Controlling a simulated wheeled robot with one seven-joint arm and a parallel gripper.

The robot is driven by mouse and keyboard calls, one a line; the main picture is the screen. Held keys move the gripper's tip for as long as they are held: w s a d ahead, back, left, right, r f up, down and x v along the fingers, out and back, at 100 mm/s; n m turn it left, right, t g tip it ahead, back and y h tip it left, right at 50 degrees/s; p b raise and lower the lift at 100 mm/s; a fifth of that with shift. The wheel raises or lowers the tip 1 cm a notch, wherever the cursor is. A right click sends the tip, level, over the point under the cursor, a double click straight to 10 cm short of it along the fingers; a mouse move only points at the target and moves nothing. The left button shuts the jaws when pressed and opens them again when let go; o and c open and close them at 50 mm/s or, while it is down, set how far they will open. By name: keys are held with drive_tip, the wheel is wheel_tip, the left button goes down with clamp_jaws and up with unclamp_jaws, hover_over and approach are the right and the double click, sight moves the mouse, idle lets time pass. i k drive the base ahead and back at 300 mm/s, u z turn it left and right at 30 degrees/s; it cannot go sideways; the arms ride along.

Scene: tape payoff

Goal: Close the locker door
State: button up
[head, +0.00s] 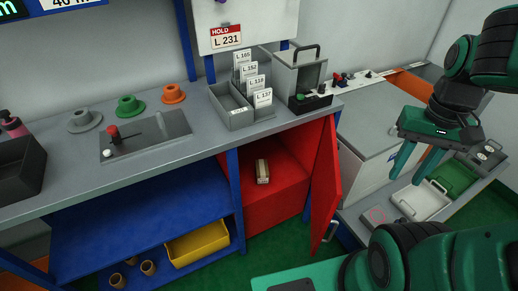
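The red locker (262,205) is built in under the grey counter. Its red door (326,187) is hinged at the right side and stands open, swung out toward me. A grey handle (330,232) shows low on the door. A small tan and dark item (262,171) lies inside the locker. My gripper (397,172) is to the right of the door, apart from it, with its two green fingers pointing down. The fingers look spread with nothing between them.
The grey counter (70,190) carries a card rack (232,107), a clear-fronted box (298,75) and coloured spools. A yellow bin (198,244) sits on the blue shelf at left. A white tray (422,200) is at right.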

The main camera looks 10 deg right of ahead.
sight(326, 193)
drive_tip(key=z, duration=2.05)
drive_tip(key=k, duration=0.4)
drive_tip(key=u, duration=0.85)
